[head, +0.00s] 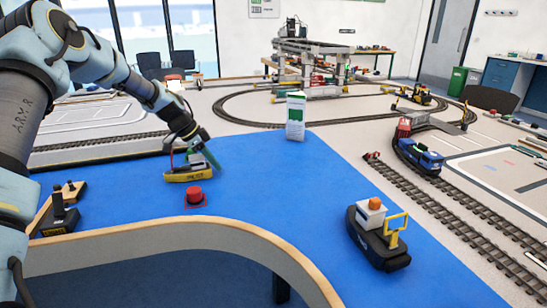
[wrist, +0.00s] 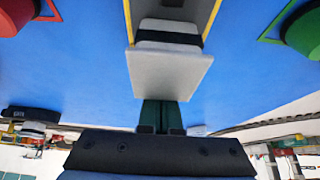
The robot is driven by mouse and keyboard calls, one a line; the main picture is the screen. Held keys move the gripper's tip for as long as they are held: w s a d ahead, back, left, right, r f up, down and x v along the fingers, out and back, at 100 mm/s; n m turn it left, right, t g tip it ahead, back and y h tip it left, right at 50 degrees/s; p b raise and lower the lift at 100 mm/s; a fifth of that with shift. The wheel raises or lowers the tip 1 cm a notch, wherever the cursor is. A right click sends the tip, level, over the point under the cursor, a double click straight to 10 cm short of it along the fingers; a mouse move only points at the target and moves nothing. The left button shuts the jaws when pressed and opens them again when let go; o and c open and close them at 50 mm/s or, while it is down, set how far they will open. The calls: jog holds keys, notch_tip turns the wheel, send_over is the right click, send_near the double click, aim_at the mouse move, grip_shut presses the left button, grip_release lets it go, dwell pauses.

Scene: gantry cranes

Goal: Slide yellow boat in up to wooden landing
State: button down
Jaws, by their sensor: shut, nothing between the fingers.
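The yellow boat (head: 188,175) sits upright on the blue surface, left of centre in the head view. My gripper (head: 213,166) is shut and empty, close by the boat's right end; I cannot tell whether it touches. In the wrist view the dark green fingers (wrist: 162,115) are together, just below a pale grey block (wrist: 170,72) on the boat, whose yellow rims (wrist: 213,18) show above. The fingertips are partly hidden by that block. The wooden landing (head: 43,213), with black posts, is at the left edge of the blue surface, apart from the boat and partly behind my arm.
A red buoy (head: 194,196) stands close in front of the boat. A black boat (head: 378,243) with a yellow frame lies front right. The middle is clear. A curved wooden edge (head: 200,232) bounds the front.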

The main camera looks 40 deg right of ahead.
jog(key=shift+w+a, duration=1.5)
jog(key=shift+a, duration=2.4)
jog(key=shift+w+a, duration=1.55)
jog(key=shift+a, duration=2.3)
jog(key=shift+w+a, duration=1.5)
jog(key=shift+a, duration=2.4)
jog(key=shift+d, duration=0.15)
jog(key=shift+s+d+r+p, duration=0.2)
jog(key=shift+d+p, duration=0.15)
jog(key=shift+d, duration=0.05)
notch_tip(320, 180, up, 10)
jog(key=p, duration=0.5)
jog(key=shift+d, duration=0.1)
jog(key=s+a+r+n+t+y, duration=0.1)
jog(key=s+a+r+n+y, duration=0.1)
jog(key=s+a+n, duration=0.8)
jog(key=s+a+r+n+t+y, duration=0.2)
jog(key=s+a+n, duration=0.7)
jog(key=s, duration=0.9)
jog(key=shift+s+a+n+t+y, duration=0.15)
jog(key=shift+a+n+t+y, duration=0.35)
jog(key=shift+n, duration=0.6)
